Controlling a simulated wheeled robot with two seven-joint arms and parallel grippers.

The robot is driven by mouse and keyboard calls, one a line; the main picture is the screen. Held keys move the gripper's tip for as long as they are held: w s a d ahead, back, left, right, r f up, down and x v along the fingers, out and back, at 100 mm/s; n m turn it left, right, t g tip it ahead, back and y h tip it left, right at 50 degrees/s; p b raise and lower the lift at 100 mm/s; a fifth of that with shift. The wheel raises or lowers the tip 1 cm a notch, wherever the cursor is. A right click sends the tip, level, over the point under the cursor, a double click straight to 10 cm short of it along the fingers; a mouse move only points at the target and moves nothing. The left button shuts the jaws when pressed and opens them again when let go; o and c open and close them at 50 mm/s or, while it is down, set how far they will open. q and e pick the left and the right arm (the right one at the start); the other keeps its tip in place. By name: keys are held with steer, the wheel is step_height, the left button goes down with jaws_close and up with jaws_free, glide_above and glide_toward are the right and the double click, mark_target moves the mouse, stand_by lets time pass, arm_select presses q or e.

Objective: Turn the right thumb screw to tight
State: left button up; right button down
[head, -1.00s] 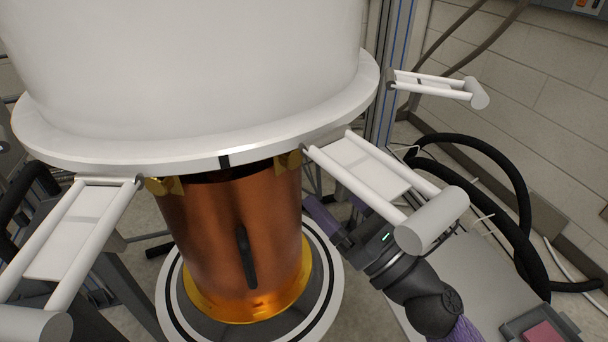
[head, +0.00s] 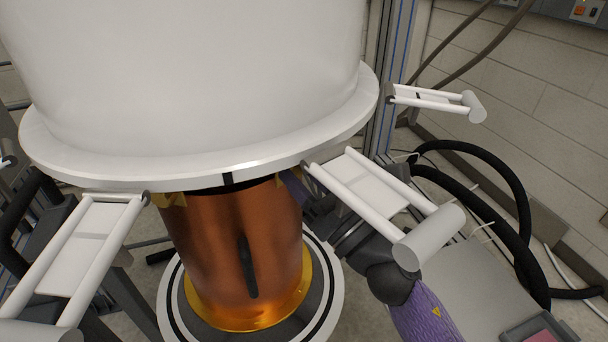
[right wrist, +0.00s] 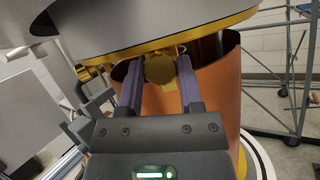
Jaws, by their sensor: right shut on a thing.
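The right thumb screw (right wrist: 160,68) is a gold knob under the gold rim of the cryostat, seen between my finger pads in the right wrist view. In the head view my gripper hides it. My right gripper (head: 288,184) reaches under the white flange from the right, its purple fingers shut on this screw. The gripper also shows in the right wrist view (right wrist: 160,82). The left thumb screw (head: 171,200) shows at the left top of the copper can (head: 225,250) in the head view. My left gripper is not in view.
The white vessel flange (head: 120,178) is just above my gripper. White handle frames stick out from it, one right over my right wrist (head: 430,238) and one at the left (head: 85,240). Black hoses (head: 500,170) run along the right.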

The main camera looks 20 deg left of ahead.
steer(key=shift+m+t+p, duration=0.3)
steer(key=shift+m+p, duration=0.1)
steer(key=shift+m, duration=0.5)
steer(key=shift+c, duration=1.3)
jaws_free()
steer(key=b+v, duration=0.1)
steer(key=v, duration=0.9)
steer(key=shift+b, duration=0.4)
